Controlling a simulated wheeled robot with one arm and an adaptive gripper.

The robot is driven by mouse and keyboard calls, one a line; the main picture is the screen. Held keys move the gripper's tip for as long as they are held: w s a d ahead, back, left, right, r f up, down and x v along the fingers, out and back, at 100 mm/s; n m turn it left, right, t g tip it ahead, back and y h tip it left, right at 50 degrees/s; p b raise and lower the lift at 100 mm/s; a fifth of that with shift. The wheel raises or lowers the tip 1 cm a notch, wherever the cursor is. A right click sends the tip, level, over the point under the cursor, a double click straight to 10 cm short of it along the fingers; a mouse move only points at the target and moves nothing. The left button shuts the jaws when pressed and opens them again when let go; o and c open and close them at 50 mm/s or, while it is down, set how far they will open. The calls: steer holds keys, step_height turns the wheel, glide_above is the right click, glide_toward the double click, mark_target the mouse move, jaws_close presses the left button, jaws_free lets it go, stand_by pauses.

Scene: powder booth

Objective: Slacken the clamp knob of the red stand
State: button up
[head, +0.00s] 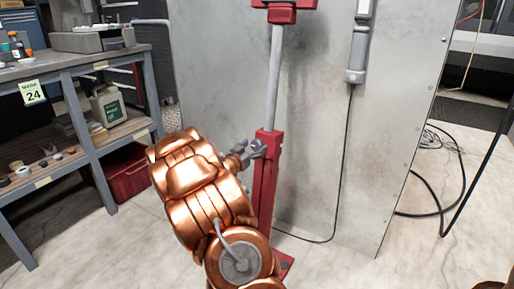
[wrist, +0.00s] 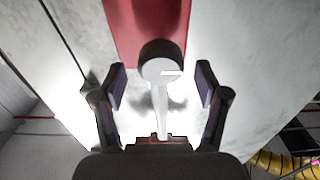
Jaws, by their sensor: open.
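The red stand (head: 264,185) stands upright before a grey metal panel, with a grey pole (head: 275,75) rising from its red lower tube to a red head (head: 283,13). In the wrist view the red tube (wrist: 145,22) is at the top and the pole (wrist: 160,112) runs down the middle. The clamp knob (wrist: 160,62) is dark and round, with a pale face bearing a white line. My gripper (wrist: 161,86) is open, its fingers on either side of the knob with gaps showing. In the head view my gripper (head: 254,148) is at the tube's top; the knob cannot be made out there.
A workbench (head: 85,55) with bottles, a jug (head: 107,106) and a red bin (head: 128,174) stands at the left. The grey panel (head: 310,150) is close behind the stand. A black cable (head: 345,150) hangs from a grey device on it. More cables lie right.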

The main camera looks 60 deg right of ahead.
steer(key=shift+w+d+b, duration=0.1)
steer(key=shift+d+b, duration=0.2)
steer(key=shift+d, duration=1.05)
steer(key=c, duration=1.2)
